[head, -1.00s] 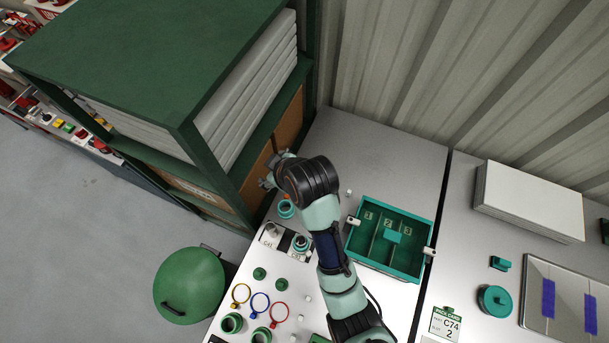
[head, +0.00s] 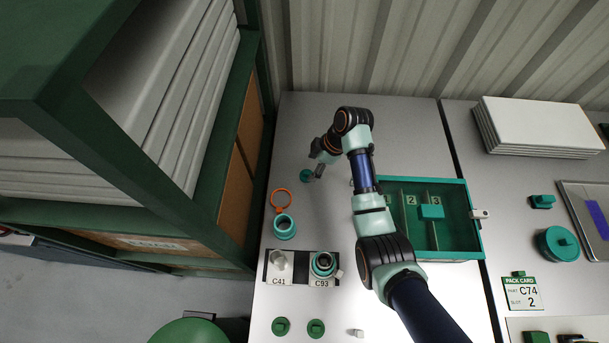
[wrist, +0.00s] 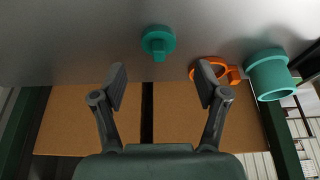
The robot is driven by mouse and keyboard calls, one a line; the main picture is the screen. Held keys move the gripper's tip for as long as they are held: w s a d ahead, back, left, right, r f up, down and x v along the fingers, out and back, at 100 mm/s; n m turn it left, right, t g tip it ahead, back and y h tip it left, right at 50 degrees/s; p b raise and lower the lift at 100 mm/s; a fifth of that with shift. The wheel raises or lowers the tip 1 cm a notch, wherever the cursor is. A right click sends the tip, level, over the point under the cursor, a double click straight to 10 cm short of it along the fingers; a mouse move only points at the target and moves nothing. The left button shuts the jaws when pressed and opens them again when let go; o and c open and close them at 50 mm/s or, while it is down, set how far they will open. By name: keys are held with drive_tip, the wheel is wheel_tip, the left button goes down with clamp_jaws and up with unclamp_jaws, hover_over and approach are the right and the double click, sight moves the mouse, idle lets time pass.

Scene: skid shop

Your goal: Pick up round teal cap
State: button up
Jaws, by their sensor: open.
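A round teal cap with a raised knob (wrist: 158,42) lies on the grey bench top in the wrist view, ahead of my gripper and between the lines of its fingers. In the head view a small round teal piece (head: 306,176), which looks like the same cap, lies by my gripper (head: 318,169). In the wrist view my gripper (wrist: 161,85) is open and empty, its two fingers apart and clear of the cap. A larger round teal cap (head: 558,244) lies on the right-hand bench.
An orange ring (head: 281,199) and a teal cylinder (head: 284,226) lie near the cap. A stand with labelled C41 and C93 places (head: 301,283) is further forward. A teal divided tray (head: 474,228) is to the right. A green shelf rack (head: 245,120) stands close on the left.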

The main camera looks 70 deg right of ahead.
sight(307, 172)
drive_tip(key=b+x, duration=0.2)
drive_tip(key=x, duration=0.3)
drive_tip(key=shift+w+f+b, duration=0.1)
drive_tip(key=shift+b, duration=0.2)
drive_tip(key=c, duration=0.7)
